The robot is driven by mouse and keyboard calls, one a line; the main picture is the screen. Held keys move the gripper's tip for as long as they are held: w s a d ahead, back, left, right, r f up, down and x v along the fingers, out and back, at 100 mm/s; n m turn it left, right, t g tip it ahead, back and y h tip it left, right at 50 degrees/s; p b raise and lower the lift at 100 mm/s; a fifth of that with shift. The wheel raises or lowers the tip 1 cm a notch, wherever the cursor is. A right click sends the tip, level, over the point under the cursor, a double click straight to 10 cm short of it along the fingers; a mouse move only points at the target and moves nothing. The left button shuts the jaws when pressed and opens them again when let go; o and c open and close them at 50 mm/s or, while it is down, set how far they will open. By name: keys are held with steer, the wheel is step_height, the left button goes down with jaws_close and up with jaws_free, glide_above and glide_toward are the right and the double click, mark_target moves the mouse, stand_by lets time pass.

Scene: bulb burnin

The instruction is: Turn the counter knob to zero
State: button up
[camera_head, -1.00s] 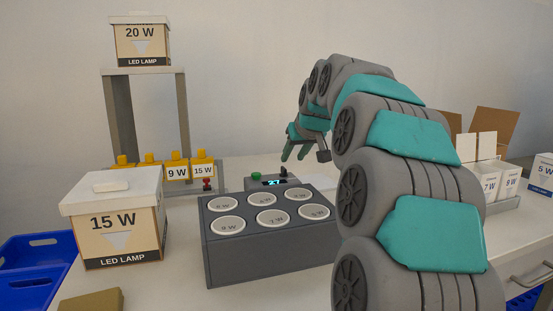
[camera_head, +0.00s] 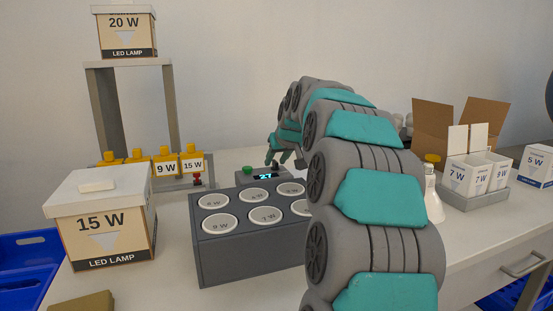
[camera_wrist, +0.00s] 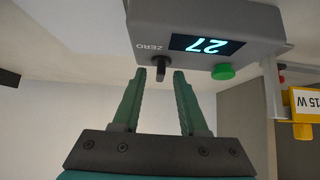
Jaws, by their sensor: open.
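The counter is a small grey box (camera_wrist: 222,14) with a lit display (camera_wrist: 208,45) reading 27, upside down in the wrist view. Its dark knob (camera_wrist: 158,66) sits beside the word ZERO, and a green button (camera_wrist: 223,72) is at the display's other side. In the head view the display (camera_head: 264,176) stands behind the dark socket block, and the knob is largely hidden by my gripper (camera_head: 279,160). In the wrist view my gripper (camera_wrist: 159,75) is open, with its fingertips close to the knob, one on either side of it. I cannot tell whether they touch it.
The dark block (camera_head: 245,252) with several round sockets stands in front of the counter. A 15 W box (camera_head: 105,235) is at left, and yellow-topped holders (camera_head: 167,160) are behind it. A bulb (camera_head: 432,195) and small cartons (camera_head: 468,180) are at right.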

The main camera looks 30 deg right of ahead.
steer(key=shift+c, duration=0.4)
jaws_close()
steer(key=shift+m, duration=0.3)
steer(key=m+g+h, duration=0.1)
steer(key=m, duration=0.1)
steer(key=m+g+h+b, duration=0.1)
steer(key=m+h, duration=0.1)
steer(key=shift+w+a+m+h, duration=0.15)
steer(key=shift+a+m+h, duration=0.05)
steer(key=shift+m+h, duration=0.1)
steer(key=shift+w+m+g+h, duration=0.1)
steer(key=shift+m+g+h, duration=0.3)
steer(key=shift+m, duration=0.5)
steer(key=m+g, duration=0.1)
steer(key=m+h, duration=0.1)
steer(key=shift+w+a+m+g, duration=0.15)
steer(key=shift+m+g, duration=0.15)
steer(key=shift+g, duration=0.1)
steer(key=shift+w+m+g+h+p, duration=0.1)
steer(key=shift+m+g+h+p, duration=0.4)
steer(key=shift+m+g, duration=1.05)
steer(key=shift+m, duration=0.45)
